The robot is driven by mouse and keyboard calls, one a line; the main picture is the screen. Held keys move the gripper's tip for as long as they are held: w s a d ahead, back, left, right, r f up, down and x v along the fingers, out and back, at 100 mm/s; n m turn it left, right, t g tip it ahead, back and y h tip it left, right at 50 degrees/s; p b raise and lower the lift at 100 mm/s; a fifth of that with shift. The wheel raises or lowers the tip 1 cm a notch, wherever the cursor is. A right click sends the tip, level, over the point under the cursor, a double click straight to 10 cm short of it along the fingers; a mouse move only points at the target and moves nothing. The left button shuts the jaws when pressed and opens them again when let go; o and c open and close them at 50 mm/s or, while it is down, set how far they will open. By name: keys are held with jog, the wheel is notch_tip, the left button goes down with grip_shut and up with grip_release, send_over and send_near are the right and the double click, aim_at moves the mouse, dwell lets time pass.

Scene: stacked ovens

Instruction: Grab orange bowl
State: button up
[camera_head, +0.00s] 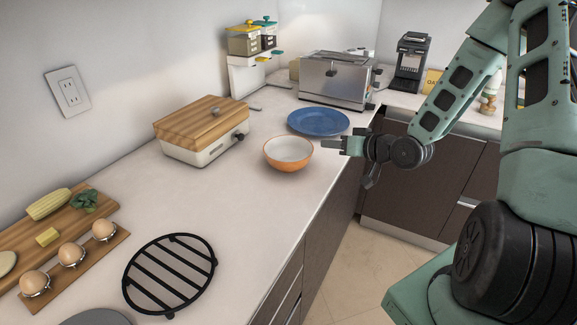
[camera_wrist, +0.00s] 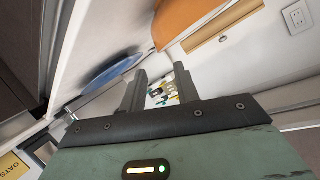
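The orange bowl (camera_head: 287,162), white inside, stands upright on the white counter. Its orange side also shows at the top of the wrist view (camera_wrist: 185,18). My gripper (camera_head: 327,147) is just right of the bowl, at about rim height, with its fingers pointing left. A small gap seems to separate the fingertips from the bowl. In the wrist view my two fingers (camera_wrist: 160,70) stand apart with nothing between them, so the gripper is open and empty.
A blue plate (camera_head: 318,122) lies just behind the bowl and gripper. A wood-topped white box (camera_head: 203,131) stands left of the bowl. A black rack (camera_head: 170,273) lies in front. The counter (camera_head: 240,195) before the bowl is clear.

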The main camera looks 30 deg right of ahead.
aim_at(310, 144)
jog(key=b+x, duration=0.1)
jog(key=x, duration=0.3)
jog(key=b+x, duration=0.1)
jog(key=x, duration=0.1)
jog(key=b+x, duration=0.1)
jog(key=x, duration=0.1)
jog(key=shift+a+f+b, duration=0.15)
jog(key=shift+f+b, duration=0.15)
jog(key=shift+b, duration=0.05)
jog(key=shift+w+a, duration=0.15)
jog(key=shift+w, duration=0.35)
grip_shut()
